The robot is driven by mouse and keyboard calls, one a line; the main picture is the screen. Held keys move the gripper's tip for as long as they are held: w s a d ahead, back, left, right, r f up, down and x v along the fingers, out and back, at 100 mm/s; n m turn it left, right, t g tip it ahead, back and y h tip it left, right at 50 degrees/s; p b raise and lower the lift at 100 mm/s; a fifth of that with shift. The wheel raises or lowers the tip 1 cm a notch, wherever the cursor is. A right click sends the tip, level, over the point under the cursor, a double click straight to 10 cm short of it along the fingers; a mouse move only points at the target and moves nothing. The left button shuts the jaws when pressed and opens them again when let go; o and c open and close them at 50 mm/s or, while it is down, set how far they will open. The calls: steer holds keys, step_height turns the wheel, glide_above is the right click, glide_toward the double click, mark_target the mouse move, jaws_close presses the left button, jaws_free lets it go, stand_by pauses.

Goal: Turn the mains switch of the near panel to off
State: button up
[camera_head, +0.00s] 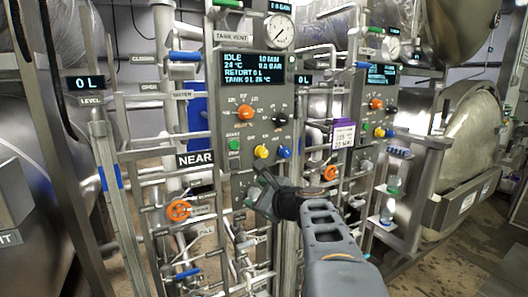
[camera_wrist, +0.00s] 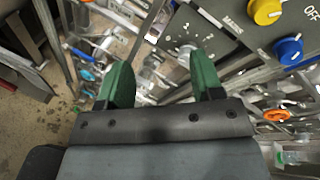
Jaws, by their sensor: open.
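The near panel (camera_head: 227,105) stands at the middle of the head view, with a lit screen and several coloured knobs. A grey box (camera_head: 240,184) under it is partly hidden by my gripper (camera_head: 262,178). In the wrist view, a grey plate (camera_wrist: 205,32) bears a MAINS label (camera_wrist: 231,22). What seems to be the mains switch (camera_wrist: 184,50) is a pale knob on this plate, partly behind the right finger; its setting cannot be read. My gripper (camera_wrist: 160,68) is open, its green fingers apart with nothing clearly held.
Yellow (camera_head: 262,152) and blue (camera_head: 284,153) knobs sit just above my gripper. An orange valve wheel (camera_head: 179,210) and pipes lie at lower left. A similar far panel (camera_head: 384,105) stands at right. Pipes and frame bars crowd the space around my arm.

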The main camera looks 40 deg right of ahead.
mark_target(264, 153)
steer(key=s+d+r+m+t+h, duration=0.1)
steer(key=d+r+m+t+h, duration=0.25)
steer(key=d+r+m, duration=0.35)
steer(key=shift+g+h, duration=0.25)
steer(key=shift+g, duration=0.2)
steer(key=w+d+p, duration=0.1)
steer(key=w, duration=0.3)
steer(key=w+d+p, duration=0.1)
steer(key=w, duration=0.3)
steer(key=w+d+f+p, duration=0.1)
steer(key=w, duration=0.4)
steer(key=c, duration=0.9)
